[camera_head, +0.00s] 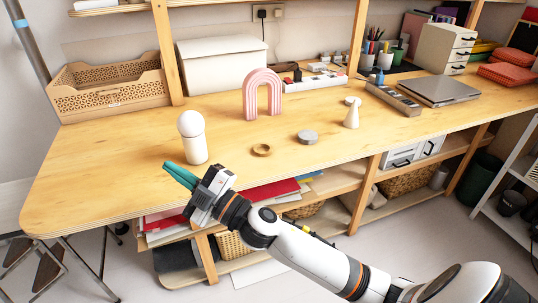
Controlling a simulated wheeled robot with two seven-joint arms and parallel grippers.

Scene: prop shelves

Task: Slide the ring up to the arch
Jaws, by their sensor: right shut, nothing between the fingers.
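The ring (262,150) is a small tan wooden ring lying flat on the wooden table. The pink ribbed arch (249,98) stands upright behind it, with clear tabletop between them. My right gripper (169,168), with teal fingers, is near the table's front edge, left of the ring and apart from it. Its fingers are together and empty. My left gripper is not in view.
A white bottle-like prop with a round top (195,148) stands just behind my right gripper. The table (110,165) is bare at left.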

